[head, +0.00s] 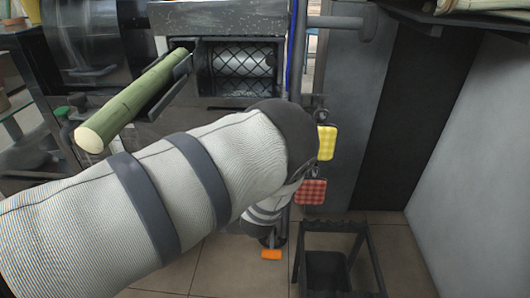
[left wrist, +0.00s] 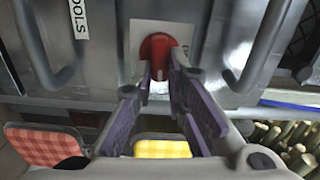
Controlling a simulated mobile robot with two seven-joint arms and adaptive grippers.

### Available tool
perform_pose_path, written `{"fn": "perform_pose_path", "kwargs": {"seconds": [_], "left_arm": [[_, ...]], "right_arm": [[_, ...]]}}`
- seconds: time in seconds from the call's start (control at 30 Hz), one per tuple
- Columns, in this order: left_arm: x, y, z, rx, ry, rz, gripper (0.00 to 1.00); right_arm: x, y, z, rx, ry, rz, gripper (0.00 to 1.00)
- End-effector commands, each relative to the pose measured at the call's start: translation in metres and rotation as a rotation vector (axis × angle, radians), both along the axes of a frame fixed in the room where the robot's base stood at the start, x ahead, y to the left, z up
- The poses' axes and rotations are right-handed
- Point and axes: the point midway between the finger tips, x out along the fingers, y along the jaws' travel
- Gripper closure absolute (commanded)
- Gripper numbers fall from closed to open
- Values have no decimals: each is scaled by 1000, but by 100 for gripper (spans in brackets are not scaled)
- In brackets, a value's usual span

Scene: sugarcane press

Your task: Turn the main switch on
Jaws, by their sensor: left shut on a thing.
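The main switch is a red rotary knob (left wrist: 157,46) on a pale plate on a grey panel, at the top middle of the left wrist view. Its narrow grip points down in that picture, between my fingertips. My left gripper (left wrist: 160,76), with purple-grey pads, is shut on this grip. In the head view my left arm crosses from the left and hides the switch and the gripper. My right gripper is in neither view.
A sugarcane stalk (head: 135,98) rests on the chute of the press, beside the roller opening with its mesh guard (head: 240,65). Yellow (head: 327,142) and red checked (head: 311,191) pads hang right of my arm. A dark stool (head: 335,228) stands on the floor.

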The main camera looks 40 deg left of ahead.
Motion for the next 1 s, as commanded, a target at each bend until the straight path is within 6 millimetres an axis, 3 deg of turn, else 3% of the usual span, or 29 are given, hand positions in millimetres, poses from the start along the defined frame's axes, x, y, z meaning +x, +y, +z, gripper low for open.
{"fn": "perform_pose_path", "kwargs": {"seconds": [0.8,0.83,0.9,1.0], "left_arm": [[-1,1,-3,86,58,3,100],[-1,1,-3,86,59,3,80],[-1,1,-3,86,58,3,67],[-1,1,-2,86,56,2,67]], "right_arm": [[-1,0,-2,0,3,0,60],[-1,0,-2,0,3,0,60],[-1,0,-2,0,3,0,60],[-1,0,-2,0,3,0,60]]}}
